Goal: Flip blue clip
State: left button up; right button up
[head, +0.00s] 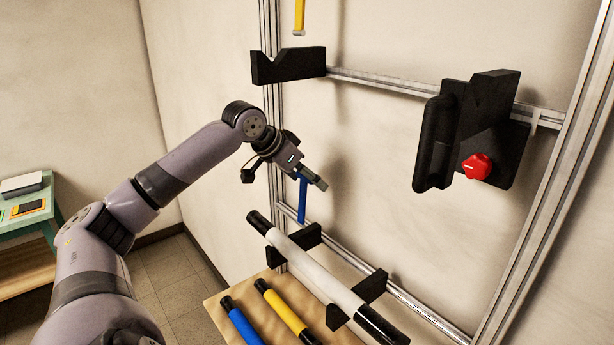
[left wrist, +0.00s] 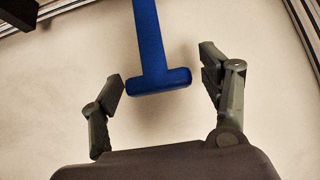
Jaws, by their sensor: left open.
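The blue clip (head: 302,203) hangs down just below my left gripper (head: 314,180) in the head view, in front of the wall frame. In the left wrist view the blue clip (left wrist: 149,40) is T-shaped, with its crossbar towards the gripper and its stem running out of the top of the picture. My left gripper (left wrist: 161,78) is open, with one finger on each side of the crossbar. Gaps show between the clip and both fingers. The stem's far end is outside the wrist view. My right gripper is not in view.
A white roll (head: 318,267) with black ends rests on black brackets (head: 292,243) below the gripper. Blue (head: 243,325) and yellow (head: 282,308) rolls lie on a wooden surface. A black block (head: 288,66) sits higher on the frame; a red knob (head: 477,166) is at right.

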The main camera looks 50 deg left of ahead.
pick_arm(q)
jog(key=shift+s+r, duration=0.45)
jog(key=shift+s, duration=0.05)
jog(key=v, duration=1)
jog(key=shift+s+r, duration=0.2)
jog(key=shift+r, duration=0.1)
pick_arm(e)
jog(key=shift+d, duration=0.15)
pick_arm(q)
jog(key=shift+a, duration=0.1)
